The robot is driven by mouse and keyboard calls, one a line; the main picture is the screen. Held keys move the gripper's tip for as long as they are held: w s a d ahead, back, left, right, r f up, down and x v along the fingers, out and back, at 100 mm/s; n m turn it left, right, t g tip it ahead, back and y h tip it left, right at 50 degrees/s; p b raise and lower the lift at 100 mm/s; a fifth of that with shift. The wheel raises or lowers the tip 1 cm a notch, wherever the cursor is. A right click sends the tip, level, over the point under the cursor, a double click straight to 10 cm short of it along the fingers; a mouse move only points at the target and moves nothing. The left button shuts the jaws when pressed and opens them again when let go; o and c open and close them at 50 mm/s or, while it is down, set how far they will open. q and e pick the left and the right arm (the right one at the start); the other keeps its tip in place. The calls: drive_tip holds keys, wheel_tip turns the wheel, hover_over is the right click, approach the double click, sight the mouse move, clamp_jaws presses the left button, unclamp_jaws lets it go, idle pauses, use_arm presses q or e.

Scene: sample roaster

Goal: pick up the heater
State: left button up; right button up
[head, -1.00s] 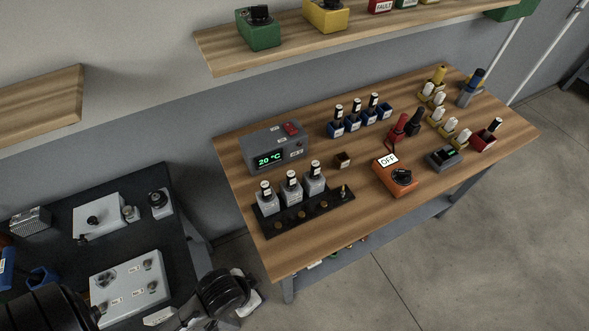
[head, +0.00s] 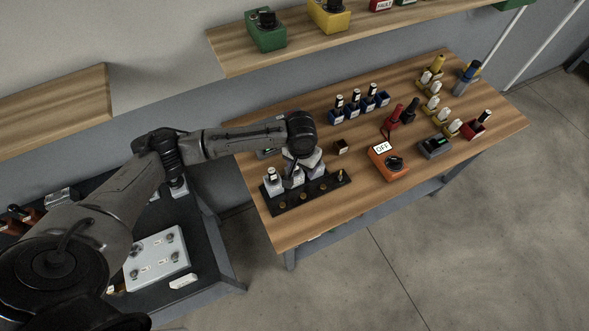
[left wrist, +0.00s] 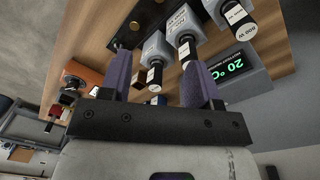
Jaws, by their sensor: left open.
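Three grey heaters with black, white-labelled tops stand in a row on a black rack (head: 320,188) near the left end of the wooden table. The left heater (head: 272,186) shows clearly in the head view; my left gripper (head: 300,172) partly hides the others. In the left wrist view, my open left gripper (left wrist: 156,72) has its two purple-grey fingers apart. The end heater (left wrist: 156,48) appears between them, its labelled top towards the palm. A second heater (left wrist: 184,22) is close beside the right finger, and a third (left wrist: 235,12) is farther right. Contact cannot be told. My right gripper is not in view.
A grey temperature unit (left wrist: 235,75) reading 20 °C is close to the heaters. An orange switch box (head: 388,164) marked OFF and a small brown block (head: 341,147) stand to the right. Blue holders (head: 352,124) are behind. A shelf (head: 235,60) overhangs the back.

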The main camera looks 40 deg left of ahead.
use_arm(q)
drive_tip(key=w+a+r, duration=0.1)
drive_tip(key=a+r+n, duration=0.1)
drive_tip(key=a, duration=0.1)
drive_tip(key=w+a+r+n, duration=0.1)
drive_tip(key=a, duration=0.1)
drive_tip(key=shift+w+r, duration=0.1)
drive_tip(key=shift+w, duration=0.25)
drive_tip(key=shift+w+a, duration=0.1)
drive_tip(key=shift+a, duration=0.15)
wheel_tip(320, 180, down, 14)
drive_tip(key=shift+r+p, duration=0.25)
drive_tip(key=shift+p, duration=0.25)
clamp_jaws()
